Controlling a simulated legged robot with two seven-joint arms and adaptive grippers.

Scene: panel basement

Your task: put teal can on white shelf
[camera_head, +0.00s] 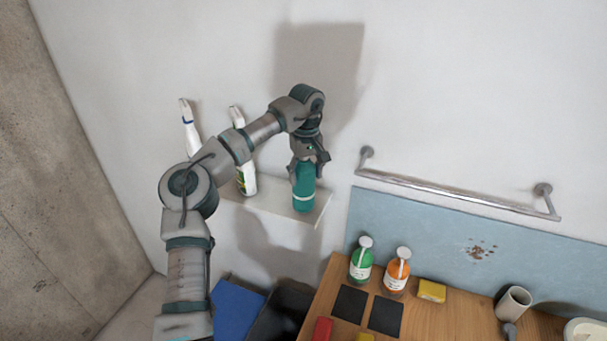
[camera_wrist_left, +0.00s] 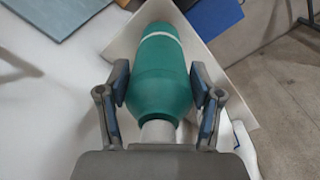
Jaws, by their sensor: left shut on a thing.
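The teal can (camera_head: 304,188) is upright at the right end of the white shelf (camera_head: 270,201) on the wall. My left gripper (camera_head: 308,160) comes down from above and is shut on its upper part. In the left wrist view the can (camera_wrist_left: 163,75) sits between the two fingers of my left gripper (camera_wrist_left: 160,92), with the shelf (camera_wrist_left: 212,24) behind it. Whether the can's base touches the shelf I cannot tell for sure. My right gripper does not show.
A metal rail (camera_head: 450,193) is on the wall to the right. Below, a wooden table (camera_head: 440,318) holds a green bottle (camera_head: 361,262), an orange bottle (camera_head: 397,272) and a cup (camera_head: 513,303).

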